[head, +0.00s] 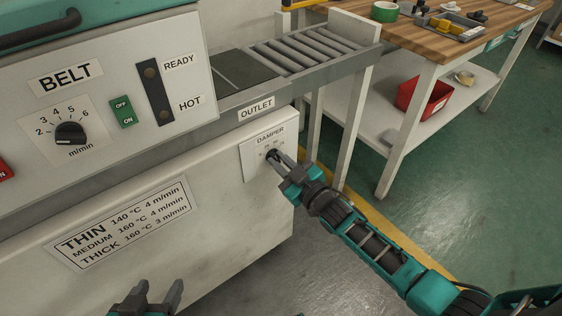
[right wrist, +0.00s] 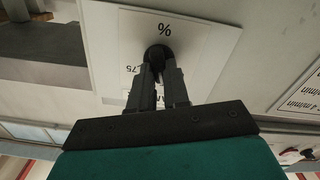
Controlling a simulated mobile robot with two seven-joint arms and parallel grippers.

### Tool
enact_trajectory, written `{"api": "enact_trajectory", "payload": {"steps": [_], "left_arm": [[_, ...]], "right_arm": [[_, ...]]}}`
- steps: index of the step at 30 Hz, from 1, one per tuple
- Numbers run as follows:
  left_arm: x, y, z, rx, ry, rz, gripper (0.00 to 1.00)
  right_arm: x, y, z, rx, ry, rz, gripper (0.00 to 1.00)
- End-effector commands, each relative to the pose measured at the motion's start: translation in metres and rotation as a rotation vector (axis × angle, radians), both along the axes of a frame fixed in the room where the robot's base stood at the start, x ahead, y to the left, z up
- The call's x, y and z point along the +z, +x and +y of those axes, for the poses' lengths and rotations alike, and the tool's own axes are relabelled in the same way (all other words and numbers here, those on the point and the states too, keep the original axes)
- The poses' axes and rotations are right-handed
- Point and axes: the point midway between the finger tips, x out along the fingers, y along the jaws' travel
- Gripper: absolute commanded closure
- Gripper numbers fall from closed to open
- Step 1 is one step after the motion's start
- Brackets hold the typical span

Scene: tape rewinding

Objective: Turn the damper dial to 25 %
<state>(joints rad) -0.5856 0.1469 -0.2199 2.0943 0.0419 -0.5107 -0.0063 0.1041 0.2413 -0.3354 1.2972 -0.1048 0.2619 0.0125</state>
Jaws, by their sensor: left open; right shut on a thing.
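The damper dial (head: 271,155) is a small black knob on a white plate marked DAMPER (head: 254,162), low on the right side of the machine's front. My right gripper (head: 277,160) is shut on the dial. In the right wrist view the dial (right wrist: 158,55) sits between the fingertips of my right gripper (right wrist: 160,72), on the plate with a % sign and a 75 mark. The fingers hide most of the scale, and I cannot tell where the dial points. My left gripper (head: 146,296) is open and empty at the bottom of the head view, apart from the machine front.
The machine front carries a belt dial (head: 70,132), a green OFF/ON switch (head: 122,112) and a READY/HOT panel (head: 156,90). A roller outlet (head: 305,50) and a wooden workbench (head: 445,45) stand beyond. A red bin (head: 424,97) is on the bench's lower shelf.

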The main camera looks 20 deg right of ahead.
Motion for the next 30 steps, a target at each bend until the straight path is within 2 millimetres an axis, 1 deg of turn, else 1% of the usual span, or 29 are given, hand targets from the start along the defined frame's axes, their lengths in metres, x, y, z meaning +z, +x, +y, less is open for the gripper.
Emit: {"api": "enact_trajectory", "payload": {"steps": [4,5,12,19,22,26,30], "left_arm": [[0.000,0.000,0.000,0.000,0.000,0.001,0.38],[0.000,0.000,0.000,0.000,0.000,0.001,0.38],[0.000,0.000,0.000,-0.001,0.000,0.001,0.38],[0.000,0.000,0.000,-0.001,0.000,0.001,0.38],[0.002,0.000,0.000,-0.001,0.000,0.001,0.38],[0.009,0.000,0.000,0.000,0.000,-0.004,0.38],[0.015,0.000,0.001,0.004,0.001,-0.009,0.38]], "right_arm": [[0.000,0.000,0.000,0.000,0.001,0.000,1.00],[0.000,0.000,0.000,0.000,0.001,0.000,0.81],[0.000,0.000,0.000,0.000,0.001,0.000,0.58],[0.000,-0.001,0.000,0.000,0.001,0.000,0.58],[0.000,-0.005,-0.002,0.000,0.001,0.001,0.58],[0.001,-0.022,-0.008,0.000,0.000,0.005,0.58],[0.001,-0.049,-0.018,0.000,-0.001,0.005,0.58]]}}
